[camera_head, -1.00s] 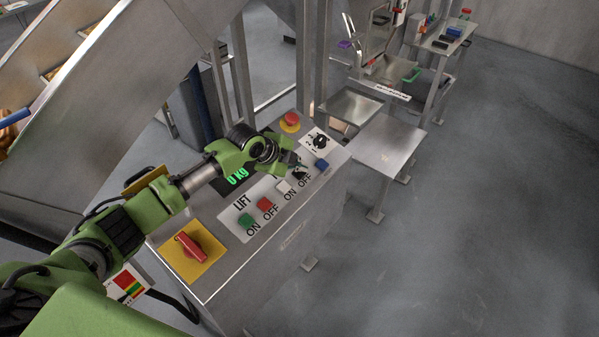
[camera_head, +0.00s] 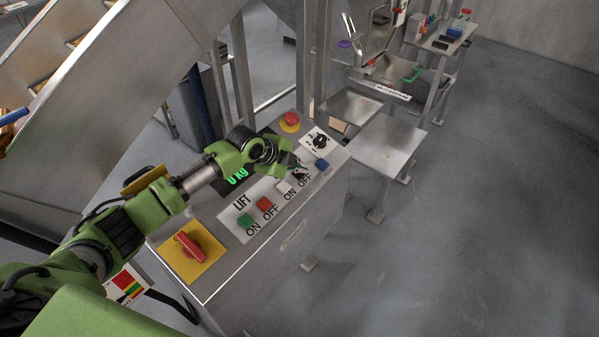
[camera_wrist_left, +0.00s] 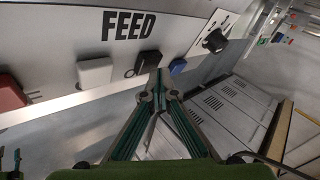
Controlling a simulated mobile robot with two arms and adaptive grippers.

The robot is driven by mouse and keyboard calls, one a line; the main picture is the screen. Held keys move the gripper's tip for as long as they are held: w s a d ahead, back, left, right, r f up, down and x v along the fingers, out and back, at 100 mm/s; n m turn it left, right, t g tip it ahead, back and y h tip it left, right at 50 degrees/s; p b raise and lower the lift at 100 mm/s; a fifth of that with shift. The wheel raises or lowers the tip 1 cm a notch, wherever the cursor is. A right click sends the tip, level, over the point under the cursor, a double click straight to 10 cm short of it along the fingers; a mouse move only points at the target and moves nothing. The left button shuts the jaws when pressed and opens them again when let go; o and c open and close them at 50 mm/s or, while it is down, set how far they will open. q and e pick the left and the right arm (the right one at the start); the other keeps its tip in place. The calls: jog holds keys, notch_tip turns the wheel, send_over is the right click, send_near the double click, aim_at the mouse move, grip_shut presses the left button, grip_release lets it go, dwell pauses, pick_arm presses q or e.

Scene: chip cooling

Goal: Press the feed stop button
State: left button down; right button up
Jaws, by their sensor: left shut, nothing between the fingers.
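The black feed button (camera_wrist_left: 147,62) sits under the FEED label in the left wrist view, between the white button (camera_wrist_left: 95,73) and the blue button (camera_wrist_left: 177,66). My left gripper (camera_wrist_left: 158,82) is shut and empty, its tips at the black button's lower right edge. I cannot tell whether they touch it. In the head view my left gripper (camera_head: 299,172) is over the feed row and largely hides the black button. The white button (camera_head: 285,187) and OFF label are visible there. My right gripper is not in view.
The panel also holds the green button (camera_head: 246,220), red button (camera_head: 265,204), red rotary switch (camera_head: 190,246), red emergency stop (camera_head: 291,120), black selector knob (camera_head: 320,142) and blue button (camera_head: 321,165). A bare metal table (camera_head: 388,148) stands to the right.

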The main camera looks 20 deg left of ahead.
pick_arm(q)
jog(key=shift+a+f+b, duration=0.2)
jog(key=shift+f+b, duration=0.2)
jog(key=shift+f, duration=0.15)
dwell(0.6)
jog(key=shift+r, duration=0.15)
jog(key=shift+d+r+p, duration=0.25)
jog(key=shift+r+p, duration=0.5)
jog(key=shift+p, duration=0.15)
jog(key=r+p, duration=0.1)
jog(key=d+r+p, duration=0.1)
jog(key=r+p, duration=0.2)
jog(key=shift+s+d+r+p, duration=0.2)
jog(key=shift+s+r+p, duration=0.1)
jog(key=shift+r+p, duration=0.1)
dwell(0.4)
